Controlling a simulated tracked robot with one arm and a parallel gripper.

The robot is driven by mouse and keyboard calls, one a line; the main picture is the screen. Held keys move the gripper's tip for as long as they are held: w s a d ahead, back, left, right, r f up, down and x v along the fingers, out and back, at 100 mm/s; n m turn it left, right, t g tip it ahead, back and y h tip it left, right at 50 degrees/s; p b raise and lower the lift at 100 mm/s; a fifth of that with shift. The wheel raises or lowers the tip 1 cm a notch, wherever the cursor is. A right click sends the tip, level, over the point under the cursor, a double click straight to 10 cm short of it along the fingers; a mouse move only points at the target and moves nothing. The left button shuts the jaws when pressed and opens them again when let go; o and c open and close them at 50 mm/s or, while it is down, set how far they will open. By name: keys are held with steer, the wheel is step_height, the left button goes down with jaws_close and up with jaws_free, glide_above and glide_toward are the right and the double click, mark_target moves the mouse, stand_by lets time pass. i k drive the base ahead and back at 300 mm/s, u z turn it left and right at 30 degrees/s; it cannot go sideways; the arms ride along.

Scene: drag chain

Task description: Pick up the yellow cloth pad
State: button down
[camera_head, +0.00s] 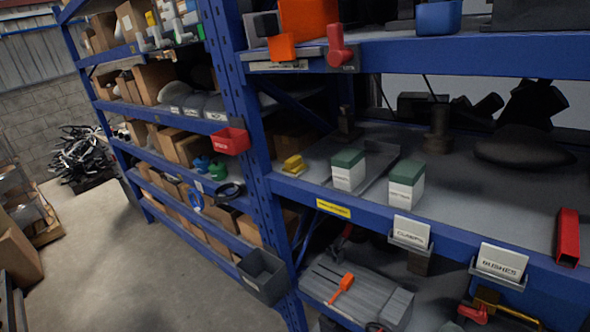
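A small yellow object (293,165), which looks like the yellow cloth pad, lies at the left end of the middle shelf (455,220). It is close to the blue upright post and left of two green-and-white boxes. It is small in the picture, so its texture is hard to tell. My gripper does not show in this view, so its distance from the pad and its state cannot be seen.
Two green-and-white boxes (348,170) (405,184) stand right of the pad. A blue post (243,120) rises to its left, with a red bin (230,140) and a grey bin (262,275) attached. Another blue shelf (555,57) hangs above. Open floor (130,260) lies at left.

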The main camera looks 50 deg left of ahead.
mark_target(294, 167)
steer(key=u, duration=2.1)
steer(key=i, duration=1.85)
steer(key=z, duration=2.3)
steer(key=i, duration=0.3)
steer(key=z, duration=0.3)
